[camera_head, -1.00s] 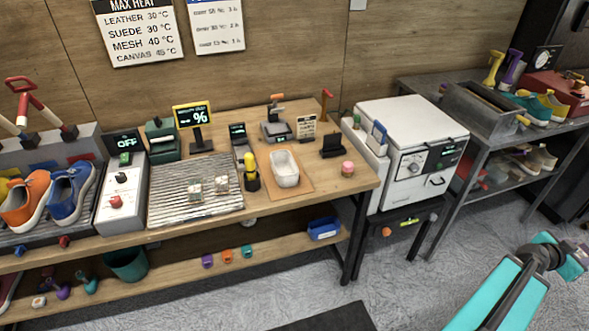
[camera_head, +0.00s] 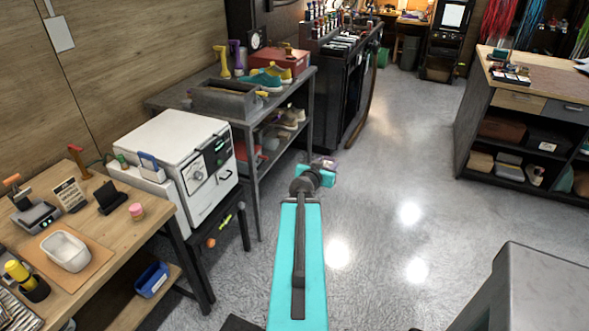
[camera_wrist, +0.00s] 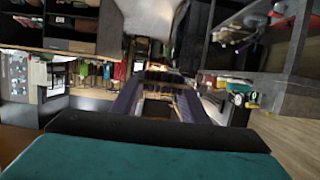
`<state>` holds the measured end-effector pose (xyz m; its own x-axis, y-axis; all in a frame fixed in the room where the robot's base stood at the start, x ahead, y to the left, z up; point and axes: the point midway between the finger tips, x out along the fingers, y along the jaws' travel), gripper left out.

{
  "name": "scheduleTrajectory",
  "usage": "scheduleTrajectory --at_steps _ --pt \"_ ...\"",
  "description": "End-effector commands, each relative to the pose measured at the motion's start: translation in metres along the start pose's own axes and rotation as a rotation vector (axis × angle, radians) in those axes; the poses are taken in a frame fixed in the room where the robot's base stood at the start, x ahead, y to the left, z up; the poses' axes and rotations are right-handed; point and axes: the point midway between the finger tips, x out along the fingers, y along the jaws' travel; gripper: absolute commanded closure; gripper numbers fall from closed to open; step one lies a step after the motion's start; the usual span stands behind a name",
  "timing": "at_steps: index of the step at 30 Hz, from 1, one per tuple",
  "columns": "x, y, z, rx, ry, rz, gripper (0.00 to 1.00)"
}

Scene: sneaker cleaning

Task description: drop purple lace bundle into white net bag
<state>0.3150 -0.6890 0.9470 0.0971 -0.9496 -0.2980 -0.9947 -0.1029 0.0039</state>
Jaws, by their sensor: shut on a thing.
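My gripper (camera_head: 324,166) is at the far end of my teal arm, held out over the open floor. A small purplish thing shows at its tip, too small to make out in the head view. In the wrist view, my gripper (camera_wrist: 160,80) is shut on a dark purple bundle (camera_wrist: 158,76), partly hidden between the fingers. I take it for the purple lace bundle. I cannot make out the white net bag in either view.
A white oven-like box (camera_head: 180,160) stands left, beside a wooden bench (camera_head: 105,235) with a white tub (camera_head: 66,250). A grey metal rack (camera_head: 250,120) holds shoes behind it. A shelved counter (camera_head: 530,135) stands right. The grey floor (camera_head: 400,180) between is clear.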

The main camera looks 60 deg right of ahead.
Motion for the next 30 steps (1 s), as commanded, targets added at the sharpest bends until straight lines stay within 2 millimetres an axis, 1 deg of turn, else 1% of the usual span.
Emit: scheduleTrajectory --at_steps 1,5,6,11,12,17,21,23,27,29,30 --pt "-0.006 -0.019 -0.004 -0.007 0.001 -0.026 0.81" --pt "-0.022 -0.066 -0.012 -0.028 0.002 -0.092 0.81" --pt "-0.028 -0.081 -0.014 -0.034 0.002 -0.114 0.81" --pt "-0.053 -0.137 -0.021 -0.061 0.002 -0.199 0.81" --pt "-0.06 -0.151 -0.023 -0.068 0.002 -0.221 0.81" --pt "-0.091 -0.204 -0.029 -0.095 0.002 -0.308 0.81" --pt "-0.122 -0.249 -0.032 -0.119 0.002 -0.386 0.81" --pt "-0.136 -0.268 -0.034 -0.129 0.002 -0.419 0.81" --pt "-0.171 -0.31 -0.037 -0.155 0.003 -0.499 0.81" --pt "-0.187 -0.327 -0.037 -0.165 0.003 -0.534 0.81" --pt "-0.198 -0.338 -0.038 -0.172 0.003 -0.557 0.81"
